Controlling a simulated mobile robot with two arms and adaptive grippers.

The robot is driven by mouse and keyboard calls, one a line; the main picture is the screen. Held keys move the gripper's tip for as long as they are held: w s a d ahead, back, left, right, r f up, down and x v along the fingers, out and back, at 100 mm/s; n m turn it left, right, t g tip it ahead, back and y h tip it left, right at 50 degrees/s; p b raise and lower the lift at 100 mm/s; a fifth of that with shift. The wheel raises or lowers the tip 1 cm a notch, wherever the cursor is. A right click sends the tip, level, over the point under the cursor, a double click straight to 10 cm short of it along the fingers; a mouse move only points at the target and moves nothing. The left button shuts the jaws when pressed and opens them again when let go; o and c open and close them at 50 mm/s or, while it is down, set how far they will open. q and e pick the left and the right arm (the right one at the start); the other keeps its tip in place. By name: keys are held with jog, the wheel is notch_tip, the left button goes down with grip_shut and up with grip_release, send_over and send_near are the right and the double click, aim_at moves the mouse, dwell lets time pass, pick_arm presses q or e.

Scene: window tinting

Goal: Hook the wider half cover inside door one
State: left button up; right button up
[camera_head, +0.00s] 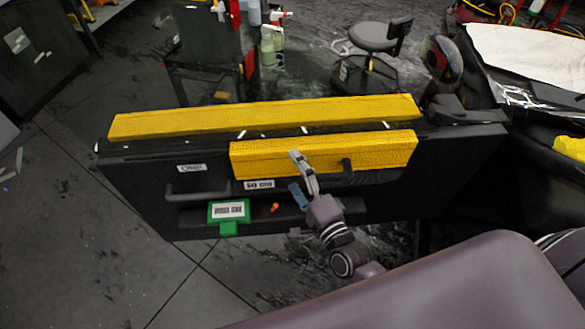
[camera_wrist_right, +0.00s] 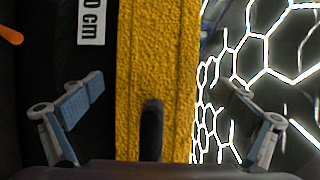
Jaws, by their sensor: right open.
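A short yellow cover (camera_head: 270,158) lies against the dark door panel (camera_head: 140,180), just below a longer yellow cover (camera_head: 200,120) along its top edge. My right gripper (camera_head: 297,175) is open at the lower edge of the short cover. In the right wrist view, the short yellow cover (camera_wrist_right: 175,70) runs between the spread fingers of my right gripper (camera_wrist_right: 165,105), with gaps at both sides. A dark rounded bar (camera_wrist_right: 152,130) overlaps the cover there. I cannot tell whether the cover is hooked. My left gripper is out of view.
White labels (camera_head: 259,184) sit on the panel; one reads cm in the wrist view. A dark handle (camera_head: 195,195), a green labelled block (camera_head: 229,211) and a small orange piece (camera_head: 275,207) are below. A stool (camera_head: 372,37) stands behind. Floor at left is mostly clear.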

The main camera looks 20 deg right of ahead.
jog(key=s+d, duration=0.2)
jog(key=s, duration=0.9)
jog(key=shift+s, duration=0.2)
jog(key=s+d+f+n+g+b, duration=0.1)
jog(key=s+f+n+g, duration=0.15)
jog(key=f, duration=0.85)
jog(key=s+d+f+n+g+h+b, duration=0.1)
jog(key=s+f+n+g, duration=0.2)
jog(key=f, duration=0.7)
jog(key=s+d+f+n+g+b, duration=0.15)
jog(key=f+n, duration=0.25)
jog(key=f, duration=0.7)
jog(key=s+d+f+n+g+h+b, duration=0.1)
jog(key=s+f+n+g, duration=0.7)
jog(key=s+f, duration=1.2)
jog(key=s+d+g+h, duration=0.1)
jog(key=s+d, duration=0.1)
jog(key=s, duration=0.2)
jog(key=shift+f+n+g, duration=0.35)
jog(key=shift+f+g, duration=0.05)
